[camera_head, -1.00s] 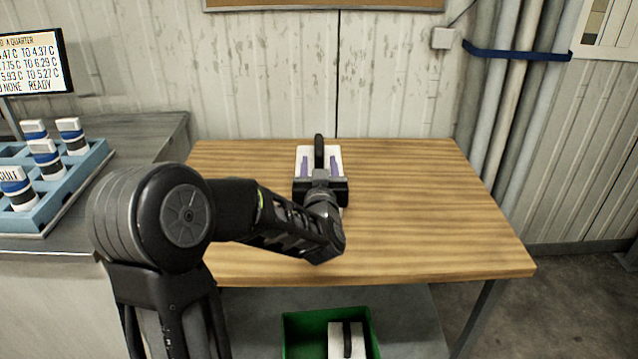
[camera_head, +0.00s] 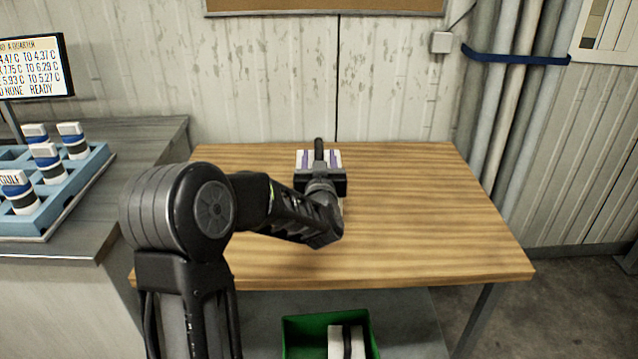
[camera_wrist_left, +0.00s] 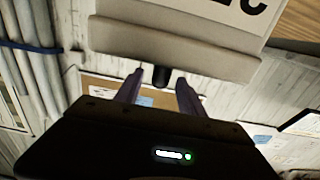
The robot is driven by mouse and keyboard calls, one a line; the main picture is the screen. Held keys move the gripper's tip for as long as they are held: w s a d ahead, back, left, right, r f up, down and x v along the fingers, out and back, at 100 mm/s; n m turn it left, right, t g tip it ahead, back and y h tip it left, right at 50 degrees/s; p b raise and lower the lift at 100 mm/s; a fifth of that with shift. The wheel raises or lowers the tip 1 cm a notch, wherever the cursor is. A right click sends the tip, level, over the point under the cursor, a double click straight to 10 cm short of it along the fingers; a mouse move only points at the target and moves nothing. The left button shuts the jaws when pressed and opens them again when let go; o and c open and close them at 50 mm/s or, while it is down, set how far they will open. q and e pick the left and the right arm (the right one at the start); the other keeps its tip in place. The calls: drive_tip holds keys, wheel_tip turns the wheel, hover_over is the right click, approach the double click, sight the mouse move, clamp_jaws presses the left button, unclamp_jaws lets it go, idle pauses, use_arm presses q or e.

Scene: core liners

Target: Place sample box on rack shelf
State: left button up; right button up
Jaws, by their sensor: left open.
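The white sample box (camera_head: 300,160) with a black handle stands on the wooden table (camera_head: 420,215) near its back edge. In the left wrist view the pale box (camera_wrist_left: 180,42) fills the top, with part of its black lettering showing. My left gripper (camera_head: 320,157) is open over the box, its purple fingers on either side of the black handle. The fingers and the handle's end also show in the left wrist view (camera_wrist_left: 160,82). Whether the fingers touch the handle I cannot tell. My gripper body hides the box's near part. No rack shelf is clearly identifiable. My right gripper is not in view.
A green bin (camera_head: 300,335) under the table's front holds another white box (camera_head: 337,344) with a black strip. A blue tray (camera_head: 70,200) with several vials stands on the grey counter at left, below a screen (camera_head: 35,68). The table's right half is clear.

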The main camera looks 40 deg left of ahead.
sight(319, 149)
use_arm(q)
drive_tip(key=x, duration=0.3)
drive_tip(key=shift+w, duration=0.1)
idle(0.4)
clamp_jaws()
idle(0.4)
idle(0.8)
drive_tip(key=shift+r, duration=0.2)
